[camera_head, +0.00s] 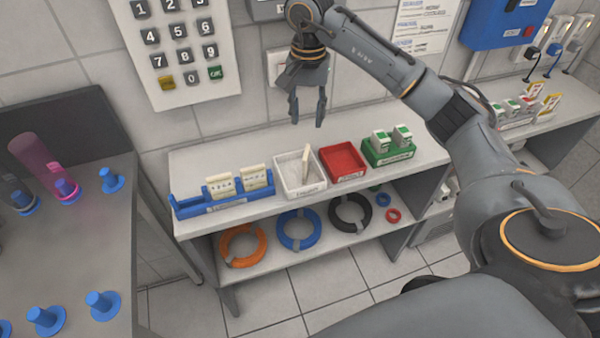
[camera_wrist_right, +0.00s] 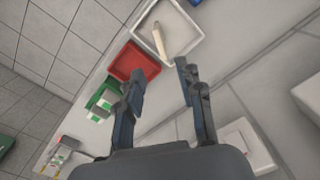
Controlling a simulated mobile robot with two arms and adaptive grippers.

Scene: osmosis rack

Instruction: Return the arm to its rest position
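My right gripper (camera_head: 307,122) hangs fingers-down above the back of the shelf bench, in front of the tiled wall. In the right wrist view its two fingers (camera_wrist_right: 162,85) stand apart with nothing between them. The right arm comes in from the right and reaches over the bench. The left gripper does not show in either view.
On the bench (camera_head: 265,140) stand a blue rack (camera_head: 200,207) with cards, a white tray (camera_head: 290,188) holding a pale stick, a red tray (camera_head: 342,172) and a green tray (camera_head: 398,157) with small boxes. A keypad (camera_head: 178,50) hangs on the wall. A grey table (camera_head: 60,260) with blue pegs stands left.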

